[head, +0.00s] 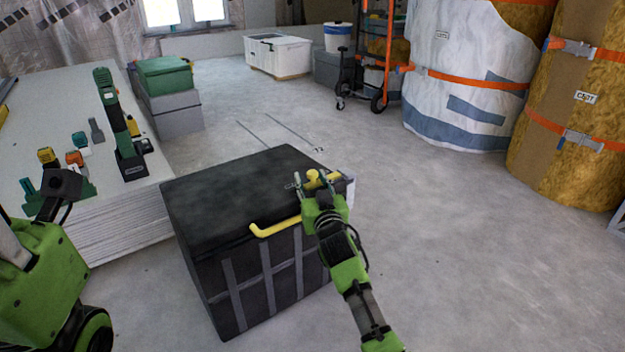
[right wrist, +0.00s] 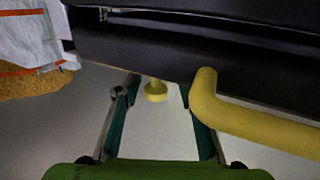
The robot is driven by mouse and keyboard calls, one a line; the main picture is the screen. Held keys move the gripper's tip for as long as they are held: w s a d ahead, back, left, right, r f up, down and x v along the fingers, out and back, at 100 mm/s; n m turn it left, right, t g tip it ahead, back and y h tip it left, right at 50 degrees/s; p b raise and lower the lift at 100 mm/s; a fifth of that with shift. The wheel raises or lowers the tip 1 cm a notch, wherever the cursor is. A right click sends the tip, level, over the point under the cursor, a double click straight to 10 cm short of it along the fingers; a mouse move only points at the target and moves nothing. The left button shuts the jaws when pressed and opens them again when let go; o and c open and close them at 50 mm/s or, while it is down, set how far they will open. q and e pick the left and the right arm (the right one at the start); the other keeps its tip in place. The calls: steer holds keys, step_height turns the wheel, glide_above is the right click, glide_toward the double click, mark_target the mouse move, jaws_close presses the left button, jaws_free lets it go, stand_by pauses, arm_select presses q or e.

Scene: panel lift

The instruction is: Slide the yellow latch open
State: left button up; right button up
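A black box (head: 235,255) with a dark lid stands on the floor in the middle of the head view. A yellow bar handle (head: 275,228) runs along its front upper edge; its bent end (right wrist: 205,88) shows in the right wrist view. The yellow latch knob (head: 313,175) is at the box's right end. My right gripper (head: 317,187) is at that edge. In the right wrist view the knob (right wrist: 156,90) shows between its two parted fingers, with gaps on both sides. The handle's bend is close to the right-hand finger.
A pale stack of panels (head: 120,215) with tools on it stands at the left. Grey and green cases (head: 165,80) are behind it. Wrapped insulation rolls (head: 465,75) stand at the back right. The floor right of the box is clear.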

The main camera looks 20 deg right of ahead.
steer(key=shift+d, duration=0.1)
steer(key=s, duration=1.2)
steer(key=shift+a, duration=0.3)
